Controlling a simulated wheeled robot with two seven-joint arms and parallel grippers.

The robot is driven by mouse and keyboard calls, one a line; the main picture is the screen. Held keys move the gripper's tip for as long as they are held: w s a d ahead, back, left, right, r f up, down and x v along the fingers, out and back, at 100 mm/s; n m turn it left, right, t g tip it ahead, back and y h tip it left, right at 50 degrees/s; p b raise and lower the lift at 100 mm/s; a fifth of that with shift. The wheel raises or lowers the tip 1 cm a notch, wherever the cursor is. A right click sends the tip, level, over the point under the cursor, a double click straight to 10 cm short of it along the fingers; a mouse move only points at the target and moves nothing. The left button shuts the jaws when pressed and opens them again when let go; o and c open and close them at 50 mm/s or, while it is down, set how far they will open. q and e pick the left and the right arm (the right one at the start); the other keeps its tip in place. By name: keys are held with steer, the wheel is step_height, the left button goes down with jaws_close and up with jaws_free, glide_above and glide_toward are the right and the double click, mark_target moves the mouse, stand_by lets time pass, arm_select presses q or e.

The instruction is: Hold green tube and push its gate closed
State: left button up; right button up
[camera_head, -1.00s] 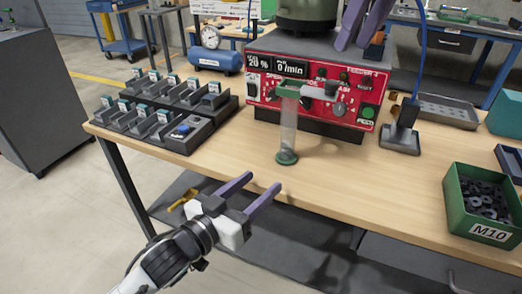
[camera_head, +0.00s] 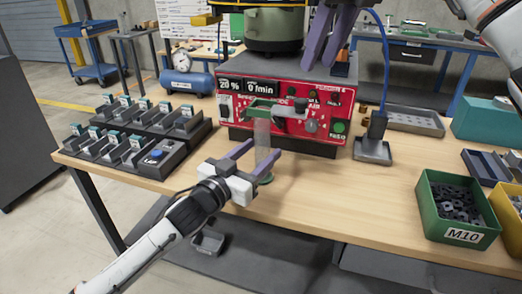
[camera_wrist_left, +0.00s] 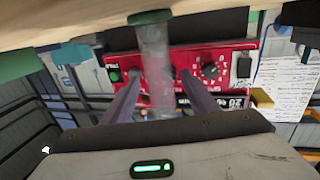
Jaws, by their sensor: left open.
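The clear tube (camera_head: 262,138) stands upright on the table in front of the red control box. It has a green top (camera_head: 262,104) and a green round foot (camera_head: 265,179). A grey part (camera_head: 290,111), which may be the gate, juts right from the top; I cannot tell its state. My left gripper (camera_head: 265,148) is open, its purple fingers reaching to either side of the tube. The left wrist view also shows the tube (camera_wrist_left: 155,55) between the open fingers; contact is unclear. My right gripper (camera_head: 326,62) hangs above the control box, fingers pointing down, their gap unclear.
The red control box (camera_head: 230,108) stands behind the tube, with a bowl (camera_head: 273,30) above. A black rack (camera_head: 125,150) is left. A grey stand with blue cable (camera_head: 373,150), a green M10 bin (camera_head: 430,205) and a yellow bin (camera_head: 505,222) are right. The table's front middle is clear.

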arm_select(q)
steer(key=shift+x, duration=0.75)
